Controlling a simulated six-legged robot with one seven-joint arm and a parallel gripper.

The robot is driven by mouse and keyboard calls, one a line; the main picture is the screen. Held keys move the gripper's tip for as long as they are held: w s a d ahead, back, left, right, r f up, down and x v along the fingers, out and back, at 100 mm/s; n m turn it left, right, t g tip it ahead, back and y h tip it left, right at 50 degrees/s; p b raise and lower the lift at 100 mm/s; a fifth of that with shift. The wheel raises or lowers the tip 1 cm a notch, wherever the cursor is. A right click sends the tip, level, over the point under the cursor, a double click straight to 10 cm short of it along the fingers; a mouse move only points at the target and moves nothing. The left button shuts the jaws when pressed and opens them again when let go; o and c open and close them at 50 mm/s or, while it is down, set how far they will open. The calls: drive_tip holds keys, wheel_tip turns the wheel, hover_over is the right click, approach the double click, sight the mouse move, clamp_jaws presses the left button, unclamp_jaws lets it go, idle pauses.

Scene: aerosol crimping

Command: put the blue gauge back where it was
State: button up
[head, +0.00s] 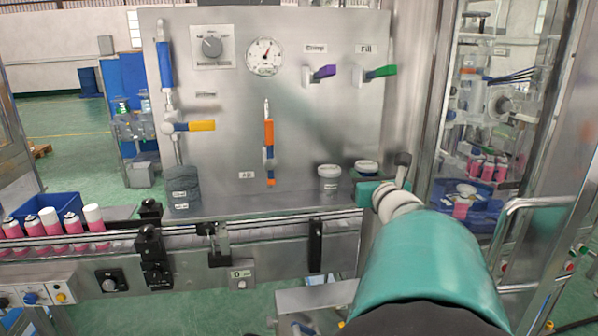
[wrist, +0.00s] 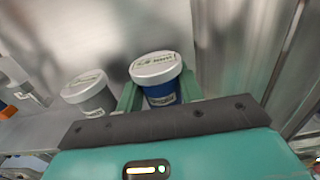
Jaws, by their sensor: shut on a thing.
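The blue gauge is a small blue cylinder with a white, labelled lid (wrist: 158,68). In the wrist view it stands between the two green fingers of my gripper (wrist: 161,92), which is shut on it. In the head view its white lid (head: 367,165) shows at the right end of the panel's ledge, and my gripper (head: 368,190) hides most of its body. It looks upright. I cannot tell whether its base touches the ledge.
A grey gauge with a white lid (head: 329,178) stands close to its left, also in the wrist view (wrist: 88,92). A dark grey container (head: 183,188) stands at the ledge's left end. The steel panel (head: 220,130) rises behind. A conveyor (head: 180,235) runs in front. The ledge's middle is clear.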

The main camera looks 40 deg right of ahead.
drive_tip(key=shift+w+f, duration=0.1)
drive_tip(key=shift+w, duration=0.1)
drive_tip(key=shift+s, duration=0.15)
drive_tip(key=shift+f, duration=0.15)
drive_tip(key=o, duration=1.1)
drive_tip(key=shift+s, duration=0.1)
drive_tip(key=v, duration=0.7)
drive_tip(key=shift+a, duration=0.1)
